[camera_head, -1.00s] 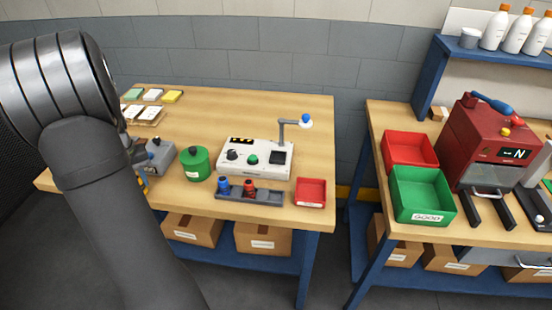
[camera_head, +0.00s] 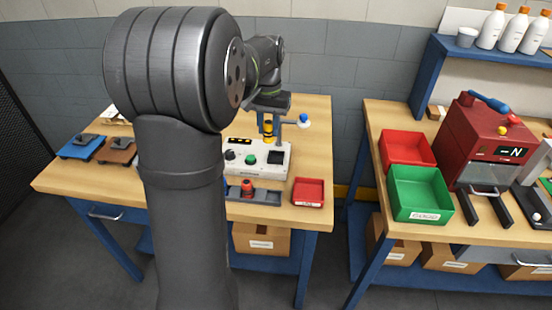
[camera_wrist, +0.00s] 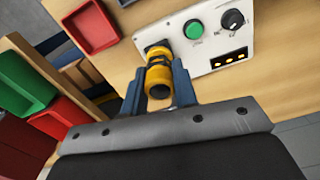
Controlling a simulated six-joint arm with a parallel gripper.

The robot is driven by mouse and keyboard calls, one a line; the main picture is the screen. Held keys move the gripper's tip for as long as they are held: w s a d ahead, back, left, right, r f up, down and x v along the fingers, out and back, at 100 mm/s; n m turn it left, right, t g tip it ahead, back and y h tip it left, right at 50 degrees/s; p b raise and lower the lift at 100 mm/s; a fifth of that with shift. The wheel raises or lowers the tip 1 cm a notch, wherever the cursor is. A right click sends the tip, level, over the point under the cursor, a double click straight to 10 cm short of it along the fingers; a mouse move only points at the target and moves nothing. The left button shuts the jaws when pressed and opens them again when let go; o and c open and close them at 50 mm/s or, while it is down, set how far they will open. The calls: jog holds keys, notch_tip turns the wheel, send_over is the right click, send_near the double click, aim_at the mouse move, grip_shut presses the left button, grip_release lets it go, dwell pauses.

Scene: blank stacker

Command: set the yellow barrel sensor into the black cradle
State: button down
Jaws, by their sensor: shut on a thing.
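My gripper (camera_head: 268,124) is shut on the yellow barrel sensor (camera_head: 268,132), which has dark bands. In the head view it holds the sensor upright above the back of the white control box. The wrist view shows the sensor (camera_wrist: 158,76) between the two blue-grey fingers of my gripper (camera_wrist: 160,88). The black cradle (camera_head: 276,157) is the dark square on the right part of the control box (camera_head: 244,170). The sensor is over or near the cradle and partly hides it in the wrist view; I cannot tell the gap.
A green button (camera_head: 250,160) and a dark knob (camera_head: 230,155) are on the box. A grey rack (camera_head: 265,198) with a red-topped part stands in front, beside a red tray (camera_head: 308,191). A lamp-like post with a blue top (camera_head: 303,119) stands behind right. My arm hides the table's middle.

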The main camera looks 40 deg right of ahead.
jog(key=s+d+r+m, duration=0.2)
jog(key=s+d+m, duration=0.3)
jog(key=s, duration=0.5)
jog(key=shift+n+h, duration=0.3)
jog(key=shift+n, duration=0.2)
jog(key=w+f, duration=0.2)
jog(key=w, duration=0.1)
jog(key=w+f, duration=0.3)
jog(key=w, duration=0.1)
jog(key=w+a+f, duration=0.1)
jog(key=w+f, duration=0.1)
jog(key=w, duration=0.2)
jog(key=shift+w+a+f, duration=0.1)
jog(key=shift+w+f, duration=0.15)
jog(key=shift+f, duration=2.05)
jog(key=shift+f, duration=0.1)
jog(key=shift+f, duration=0.2)
jog(key=c, duration=1.1)
grip_release()
jog(key=shift+c, duration=0.2)
